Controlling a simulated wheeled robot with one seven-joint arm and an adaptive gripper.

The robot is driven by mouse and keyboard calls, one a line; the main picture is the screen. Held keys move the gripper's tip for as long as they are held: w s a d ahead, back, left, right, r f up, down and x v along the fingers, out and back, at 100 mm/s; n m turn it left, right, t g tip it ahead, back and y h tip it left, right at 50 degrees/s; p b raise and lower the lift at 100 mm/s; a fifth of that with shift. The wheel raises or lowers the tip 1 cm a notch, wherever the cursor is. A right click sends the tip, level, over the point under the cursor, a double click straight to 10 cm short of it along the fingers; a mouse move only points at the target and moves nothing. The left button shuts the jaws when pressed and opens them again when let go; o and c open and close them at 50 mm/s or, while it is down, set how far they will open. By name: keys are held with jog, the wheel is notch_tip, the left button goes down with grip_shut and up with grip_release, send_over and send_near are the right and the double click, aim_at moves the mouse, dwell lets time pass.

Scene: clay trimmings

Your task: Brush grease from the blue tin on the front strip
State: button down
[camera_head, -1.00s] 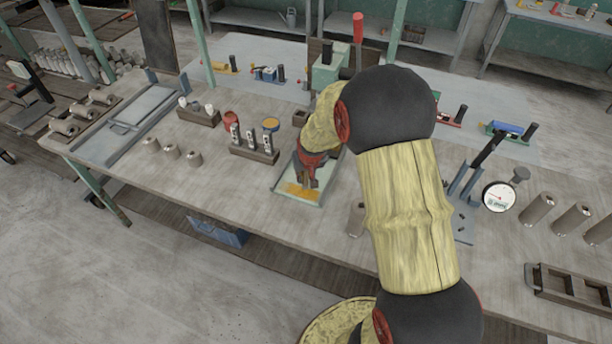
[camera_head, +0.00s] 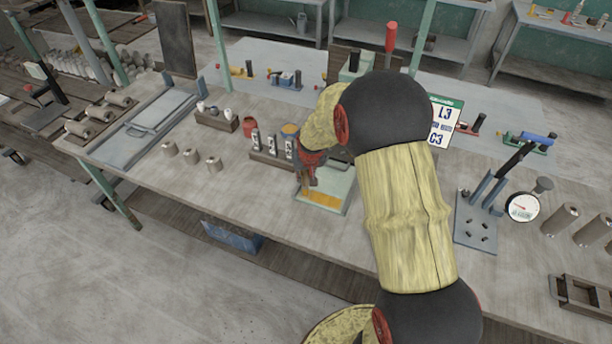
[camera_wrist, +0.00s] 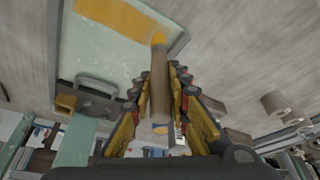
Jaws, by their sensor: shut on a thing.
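My gripper (camera_head: 311,182) is over the pale green plate (camera_head: 341,184), near the yellow-coated strip (camera_head: 322,199) at its front edge. In the wrist view, my gripper (camera_wrist: 162,105) is shut on a brown brush handle (camera_wrist: 159,80). The brush's yellowish tip points at the plate, close to the end of the yellow strip (camera_wrist: 122,17); I cannot tell whether it touches. A round tin (camera_head: 290,129) with orange-yellow contents stands behind the plate, partly behind my arm; its side looks bluish but is too small to be sure. A red tin (camera_head: 250,127) stands to its left.
A wooden rack (camera_head: 270,160) with several upright labelled items stands left of the plate. A lever press (camera_head: 478,215) and a round dial (camera_head: 523,207) stand to the right. Grey cylinders (camera_head: 191,155) stand at left. The bench front by the plate is clear.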

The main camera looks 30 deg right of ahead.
jog(key=r, duration=0.3)
jog(key=shift+s+d+r+p, duration=0.1)
jog(key=shift+s+d+p, duration=0.15)
jog(key=shift+p, duration=0.15)
jog(key=shift+w+a+r+p, duration=0.1)
jog(key=shift+w+r+p, duration=0.1)
jog(key=shift+r, duration=0.15)
jog(key=shift+w+r+p, duration=0.1)
jog(key=shift+r+p, duration=0.1)
jog(key=shift+r, duration=0.1)
jog(key=shift+s+r+p, duration=0.2)
jog(key=shift+r+p, duration=0.65)
jog(key=shift+r, duration=0.75)
jog(key=shift+s+r+p, duration=0.1)
jog(key=shift+p, duration=0.55)
jog(key=shift+p, duration=0.95)
